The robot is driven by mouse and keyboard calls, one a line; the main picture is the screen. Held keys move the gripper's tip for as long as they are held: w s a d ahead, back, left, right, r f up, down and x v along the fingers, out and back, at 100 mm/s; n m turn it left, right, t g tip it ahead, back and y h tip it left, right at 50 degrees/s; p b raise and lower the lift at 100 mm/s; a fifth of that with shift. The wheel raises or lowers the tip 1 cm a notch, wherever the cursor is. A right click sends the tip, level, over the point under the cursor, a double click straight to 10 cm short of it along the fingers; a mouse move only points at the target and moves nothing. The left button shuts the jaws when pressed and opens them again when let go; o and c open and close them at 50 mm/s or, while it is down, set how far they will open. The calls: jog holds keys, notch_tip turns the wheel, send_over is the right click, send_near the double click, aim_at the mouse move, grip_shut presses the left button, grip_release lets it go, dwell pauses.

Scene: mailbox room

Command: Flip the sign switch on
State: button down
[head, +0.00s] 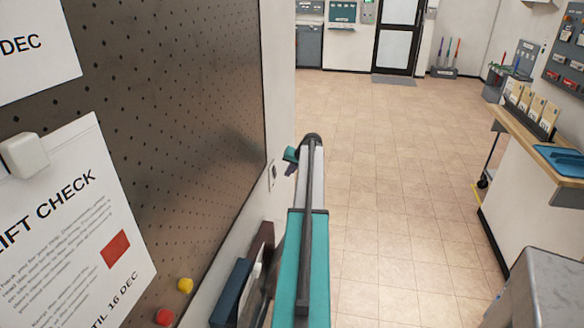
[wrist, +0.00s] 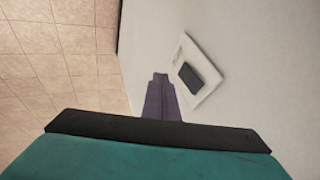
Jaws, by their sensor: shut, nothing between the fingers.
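The sign switch (head: 271,176) is a small pale plate with a dark rocker on the white wall, just past the pegboard's end in the head view. In the wrist view the switch (wrist: 199,76) shows as a tilted white plate with a dark grey rocker, right of the fingers. My gripper (wrist: 160,80) is shut and empty, its purplish fingers pointing up the picture beside the plate's left edge. I cannot tell whether they touch the wall. In the head view my gripper (head: 290,170) is small and partly hidden by my arm, close right of the switch.
A dark pegboard (head: 190,120) with paper notices (head: 70,220) covers the left wall. A dark blue object (head: 230,292) sits low by the wall, beside my arm. A counter (head: 530,190) with a wooden top stands at right. The tiled floor (head: 400,170) between is clear.

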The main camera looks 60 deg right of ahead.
aim_at(274, 172)
jog(key=shift+w+a+f+p, duration=0.1)
jog(key=shift+w+a+p, duration=0.2)
jog(key=shift+w, duration=0.6)
jog(key=shift+w+a+f+p, duration=0.1)
jog(key=shift+w+a, duration=0.25)
jog(key=shift+w, duration=0.55)
